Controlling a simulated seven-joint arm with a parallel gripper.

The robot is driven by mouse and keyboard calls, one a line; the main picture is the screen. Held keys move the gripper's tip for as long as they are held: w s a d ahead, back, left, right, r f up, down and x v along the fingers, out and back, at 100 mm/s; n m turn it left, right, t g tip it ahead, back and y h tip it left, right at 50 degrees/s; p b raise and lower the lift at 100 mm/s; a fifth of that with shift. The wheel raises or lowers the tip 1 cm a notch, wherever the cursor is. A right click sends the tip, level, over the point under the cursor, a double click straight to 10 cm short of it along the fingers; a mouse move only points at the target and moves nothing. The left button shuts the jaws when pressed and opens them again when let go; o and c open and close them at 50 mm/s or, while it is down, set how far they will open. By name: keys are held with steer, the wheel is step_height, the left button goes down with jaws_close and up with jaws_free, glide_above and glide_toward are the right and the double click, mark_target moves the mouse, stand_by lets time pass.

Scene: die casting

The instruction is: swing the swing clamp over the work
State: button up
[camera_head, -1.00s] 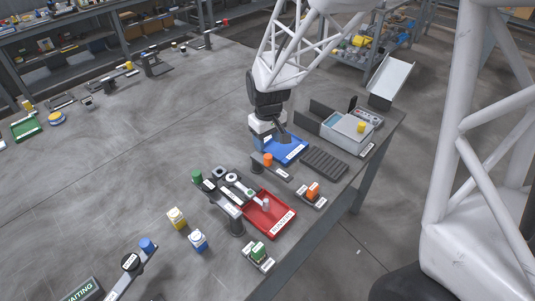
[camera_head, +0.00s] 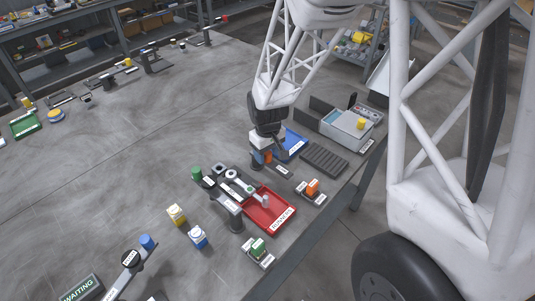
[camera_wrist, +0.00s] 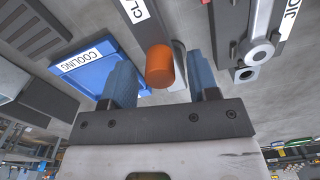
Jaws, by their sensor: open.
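The swing clamp is a flat grey arm with an orange knob (camera_head: 267,157) and a white label; it lies on the bench between the blue tray and the red tray. In the wrist view the orange knob (camera_wrist: 160,66) stands between my two blue fingertips, and the label reading "CL" is partly cut off. My gripper (camera_head: 262,160) is at the knob; in the wrist view my gripper (camera_wrist: 162,78) is open, with a gap visible on both sides of the knob. A fixture with pale round rings (camera_head: 231,175) stands just in front; its ringed part (camera_wrist: 258,55) also shows at the right of the wrist view.
A blue tray labelled "COOLING" (camera_wrist: 85,66) lies close beside my left finger in the wrist view. The red tray (camera_head: 269,210), a dark ribbed rack (camera_head: 323,161) and a grey box (camera_head: 346,124) stand nearby.

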steer(key=shift+f, duration=0.4)
steer(key=shift+c, duration=0.5)
jaws_close()
